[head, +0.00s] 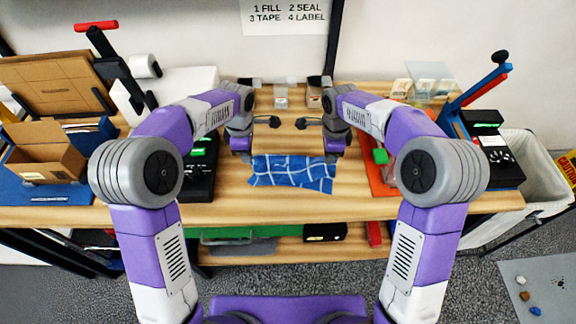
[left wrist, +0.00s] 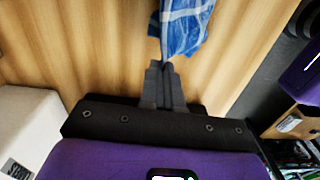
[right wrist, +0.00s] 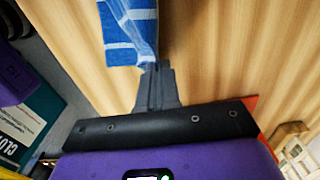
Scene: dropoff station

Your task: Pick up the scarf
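The scarf (head: 291,173) is blue with white grid lines. It spans the gap between my two grippers over the middle of the wooden table. My left gripper (head: 247,157) is at its upper left corner; in the left wrist view the fingers (left wrist: 166,66) are together with the bunched scarf (left wrist: 183,30) at their tips. My right gripper (head: 331,157) is at its upper right corner; in the right wrist view its fingers (right wrist: 157,68) are together on the scarf (right wrist: 130,28). I cannot tell how much of the scarf touches the table.
A black device (head: 202,170) stands left of the scarf, and an orange mat (head: 378,182) lies to its right. An open cardboard box (head: 45,152) sits far left. A white bin (head: 525,170) stands past the right table end. Bare wood lies around the scarf.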

